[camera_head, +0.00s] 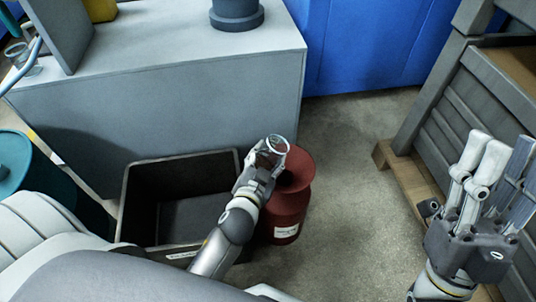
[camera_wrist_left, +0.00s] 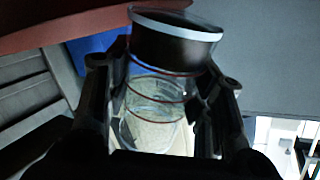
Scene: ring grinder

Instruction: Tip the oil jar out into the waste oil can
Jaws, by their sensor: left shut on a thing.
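The glass oil jar (camera_head: 277,146) is held by my left gripper (camera_head: 262,165). Its clear rim shows at the fingertips, tilted toward the upper right, beside and above the funnel-shaped top of the red waste oil can (camera_head: 287,208). In the left wrist view the jar (camera_wrist_left: 155,100) sits between the two dark fingers (camera_wrist_left: 160,110), with thin red rings, a dark band and a pale rim at one end. The can's red edge (camera_wrist_left: 60,28) shows at the top left. I cannot tell whether oil is flowing. My right gripper (camera_head: 494,160) is empty, its fingers spread.
A black open bin (camera_head: 180,162) stands left of the can, against the grey cabinet (camera_head: 150,100). A grey slatted crate (camera_head: 450,110) on a wooden pallet (camera_head: 400,180) is at the right. Bare floor (camera_head: 350,180) lies between can and pallet.

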